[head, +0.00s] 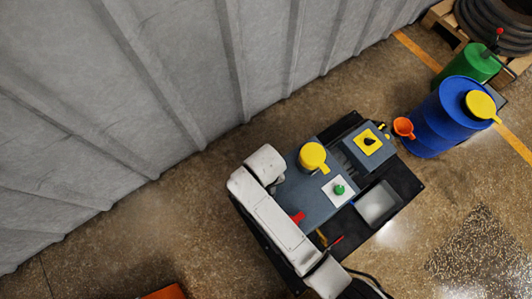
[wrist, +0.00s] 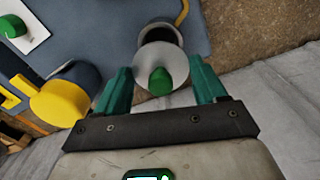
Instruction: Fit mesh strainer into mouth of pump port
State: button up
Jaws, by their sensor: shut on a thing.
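In the wrist view, my gripper (wrist: 160,76) is shut on the mesh strainer (wrist: 145,76), with a teal finger at each side of its rim. The pump port (wrist: 158,32), a round dark mouth with a pale rim, is just beyond the strainer on the blue-grey top. The strainer overlaps the near part of the port in the picture. I cannot tell whether they touch. In the head view, my white arm hides gripper, strainer and port.
A yellow cap (head: 313,156) stands on the pump unit, close to my gripper's left in the wrist view (wrist: 60,100). A green button on a white plate (head: 338,190), a switch box (head: 368,142) and a grey tray (head: 378,205) are nearby. A blue drum (head: 440,118) stands right.

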jog(key=shift+s+f+b, duration=0.1)
jog(key=shift+f+b, duration=2.55)
jog(key=shift+b, duration=0.1)
jog(key=shift+f, duration=0.5)
jog(key=shift+f, duration=0.3)
jog(key=o, duration=1.1)
notch_tip(320, 180, up, 11)
jog(key=shift+f+p, duration=0.1)
jog(key=shift+p, duration=1.15)
